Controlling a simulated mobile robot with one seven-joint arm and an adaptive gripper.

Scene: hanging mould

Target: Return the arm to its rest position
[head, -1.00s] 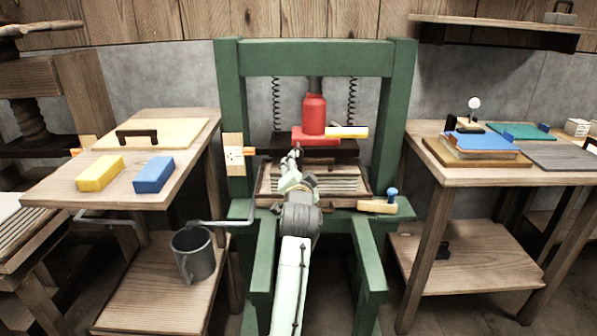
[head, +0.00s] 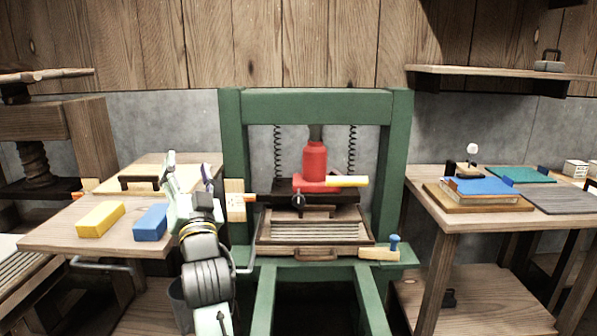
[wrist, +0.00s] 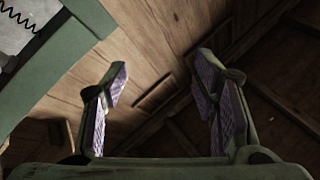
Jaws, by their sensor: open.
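My arm rises from the bottom of the head view, left of the green press frame (head: 318,107). My gripper (head: 188,172) is raised at the arm's far end, in front of the left table and its wooden board. In the wrist view, my gripper (wrist: 160,100) has its two purple-padded fingers wide apart with nothing between them. Behind the fingers are wooden planks and dark beams, with part of a green frame (wrist: 50,75) at the upper left.
A yellow block (head: 100,219) and a blue block (head: 151,222) lie on the left table. The press holds a red jack (head: 314,163) above a slatted tray (head: 312,232). A wooden-handled tool (head: 380,252) lies at its right. The right table (head: 440,215) carries a blue book.

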